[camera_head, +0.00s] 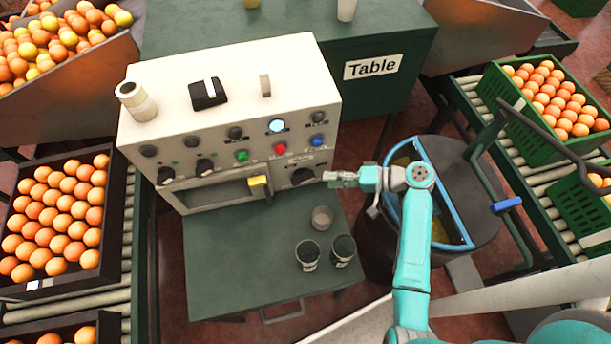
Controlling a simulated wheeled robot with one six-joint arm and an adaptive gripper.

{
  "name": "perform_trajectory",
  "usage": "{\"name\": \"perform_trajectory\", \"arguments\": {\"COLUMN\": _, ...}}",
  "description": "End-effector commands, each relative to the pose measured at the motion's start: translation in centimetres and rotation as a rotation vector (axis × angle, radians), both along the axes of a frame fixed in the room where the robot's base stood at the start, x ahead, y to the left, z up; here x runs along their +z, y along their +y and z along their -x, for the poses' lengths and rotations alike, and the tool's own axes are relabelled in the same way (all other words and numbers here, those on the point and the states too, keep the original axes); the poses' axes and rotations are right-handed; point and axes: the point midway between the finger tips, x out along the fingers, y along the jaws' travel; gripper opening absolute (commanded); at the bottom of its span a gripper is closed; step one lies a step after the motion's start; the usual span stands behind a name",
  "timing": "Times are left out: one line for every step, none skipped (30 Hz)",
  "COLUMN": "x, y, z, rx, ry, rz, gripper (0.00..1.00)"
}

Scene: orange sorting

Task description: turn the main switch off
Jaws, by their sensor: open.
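The white control box (230,110) stands on the green table. Its sloped front carries several knobs, lit buttons and small labels too blurred to read, so I cannot tell for certain which control is the main switch. A large black rotary knob (302,176) sits at the front's lower right. A black rocker-like switch with a white lever (209,92) is on the top face. My gripper (328,178) is open and empty, pointing left, just right of the large black knob. Whether its fingertips touch the knob I cannot tell.
A yellow-handled lever (258,181) juts from the box's front opening. Several cups (307,255) stand on the table below. A dark round bin with a blue rim (440,180) is under my arm. Orange crates (60,215) on rollers flank both sides.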

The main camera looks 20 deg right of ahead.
Motion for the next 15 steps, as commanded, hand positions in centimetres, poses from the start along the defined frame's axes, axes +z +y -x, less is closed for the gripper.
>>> {"name": "perform_trajectory", "arguments": {"x": -0.3, "y": 0.9, "z": -0.5, "rx": 0.005, "ry": 0.001, "rz": -0.001, "gripper": 0.44}}
{"name": "perform_trajectory", "arguments": {"x": -0.5, "y": 1.3, "z": -0.8, "rx": 0.005, "ry": 0.000, "rz": -0.001, "gripper": 0.44}}
{"name": "perform_trajectory", "arguments": {"x": -0.7, "y": 1.9, "z": -1.2, "rx": 0.006, "ry": 0.001, "rz": -0.001, "gripper": 0.44}}
{"name": "perform_trajectory", "arguments": {"x": -0.9, "y": 2.3, "z": -1.5, "rx": 0.005, "ry": 0.000, "rz": -0.001, "gripper": 0.44}}
{"name": "perform_trajectory", "arguments": {"x": -1.0, "y": 2.7, "z": -1.7, "rx": 0.006, "ry": 0.001, "rz": -0.001, "gripper": 0.44}}
{"name": "perform_trajectory", "arguments": {"x": -1.2, "y": 3.2, "z": -2.1, "rx": 0.005, "ry": 0.000, "rz": -0.001, "gripper": 0.44}}
{"name": "perform_trajectory", "arguments": {"x": -1.4, "y": 3.6, "z": -2.4, "rx": 0.005, "ry": 0.000, "rz": -0.001, "gripper": 0.44}}
{"name": "perform_trajectory", "arguments": {"x": -1.5, "y": 4.0, "z": -2.7, "rx": 0.004, "ry": 0.000, "rz": -0.001, "gripper": 0.44}}
{"name": "perform_trajectory", "arguments": {"x": -1.7, "y": 4.4, "z": -3.0, "rx": 0.004, "ry": 0.000, "rz": -0.001, "gripper": 0.44}}
{"name": "perform_trajectory", "arguments": {"x": -1.8, "y": 4.7, "z": -3.2, "rx": 0.004, "ry": 0.000, "rz": -0.001, "gripper": 0.44}}
{"name": "perform_trajectory", "arguments": {"x": -2.0, "y": 5.0, "z": -3.4, "rx": 0.003, "ry": 0.000, "rz": 0.000, "gripper": 0.44}}
{"name": "perform_trajectory", "arguments": {"x": -2.1, "y": 5.4, "z": -3.7, "rx": 0.003, "ry": 0.000, "rz": 0.000, "gripper": 0.44}}
{"name": "perform_trajectory", "arguments": {"x": -2.2, "y": 5.6, "z": -3.8, "rx": 0.004, "ry": 0.000, "rz": -0.001, "gripper": 0.44}}
{"name": "perform_trajectory", "arguments": {"x": -2.3, "y": 5.7, "z": -4.0, "rx": 0.003, "ry": 0.000, "rz": 0.000, "gripper": 0.44}}
{"name": "perform_trajectory", "arguments": {"x": -2.4, "y": 5.9, "z": -4.2, "rx": 0.001, "ry": -0.001, "rz": 0.000, "gripper": 0.44}}
